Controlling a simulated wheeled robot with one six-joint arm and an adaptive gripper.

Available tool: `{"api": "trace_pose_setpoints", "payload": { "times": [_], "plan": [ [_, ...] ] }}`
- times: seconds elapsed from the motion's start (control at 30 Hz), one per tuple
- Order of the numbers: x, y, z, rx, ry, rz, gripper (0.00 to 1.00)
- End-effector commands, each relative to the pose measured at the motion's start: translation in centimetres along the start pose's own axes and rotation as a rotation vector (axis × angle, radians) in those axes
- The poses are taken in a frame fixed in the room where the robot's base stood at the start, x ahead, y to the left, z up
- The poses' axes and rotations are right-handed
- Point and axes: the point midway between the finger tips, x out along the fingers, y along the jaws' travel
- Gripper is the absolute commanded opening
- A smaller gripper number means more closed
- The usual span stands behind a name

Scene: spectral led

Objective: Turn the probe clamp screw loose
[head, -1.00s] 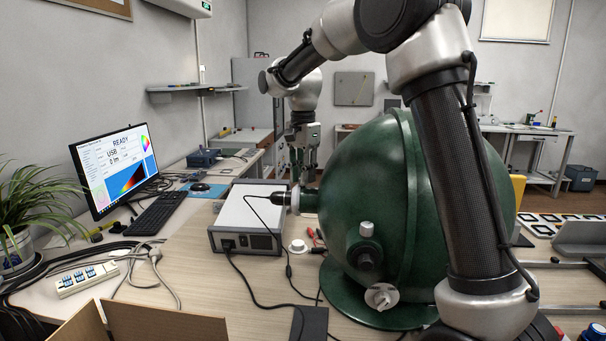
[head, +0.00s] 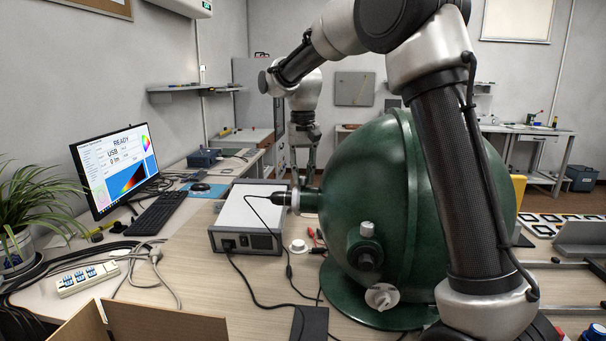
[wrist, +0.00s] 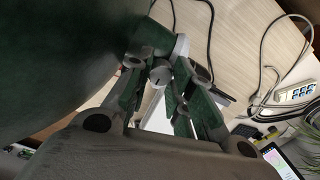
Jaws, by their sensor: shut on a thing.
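The large green sphere (head: 385,200) stands on the bench, with a port on its left side. A black probe (head: 281,198) with a cable sits in that port. My gripper (head: 302,178) points down onto the top of the port, its fingers seen nearly edge-on. In the wrist view my gripper (wrist: 163,72) has its two fingers on either side of a small round grey clamp screw (wrist: 160,76) with a dark line on its face. It is shut on the screw. The green sphere (wrist: 60,60) fills the wrist view's upper left. The screw is hidden in the head view.
A white instrument box (head: 247,222) stands just left of the port. The probe's black cable (head: 232,262) loops over the bench. A white cap (head: 298,246) lies near the sphere's base. A cardboard box (head: 150,325) is at the front, a monitor (head: 120,170) at left.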

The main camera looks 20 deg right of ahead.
Motion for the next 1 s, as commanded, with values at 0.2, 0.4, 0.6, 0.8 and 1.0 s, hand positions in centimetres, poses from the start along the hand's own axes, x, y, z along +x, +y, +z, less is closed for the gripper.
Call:
{"api": "trace_pose_setpoints", "payload": {
  "times": [0.2, 0.4, 0.6, 0.8, 1.0],
  "plan": [
    [-0.09, -0.05, -0.07, -0.204, 0.003, 0.0, 0.0],
    [-0.1, -0.09, -0.06, -0.393, 0.004, 0.0, 0.0],
    [-0.11, -0.12, -0.06, -0.566, 0.004, 0.0, 0.0],
    [-0.12, -0.14, -0.05, -0.701, 0.004, 0.001, 0.0],
    [-0.13, -0.16, -0.04, -0.79, 0.005, 0.001, 0.0]
  ]
}}
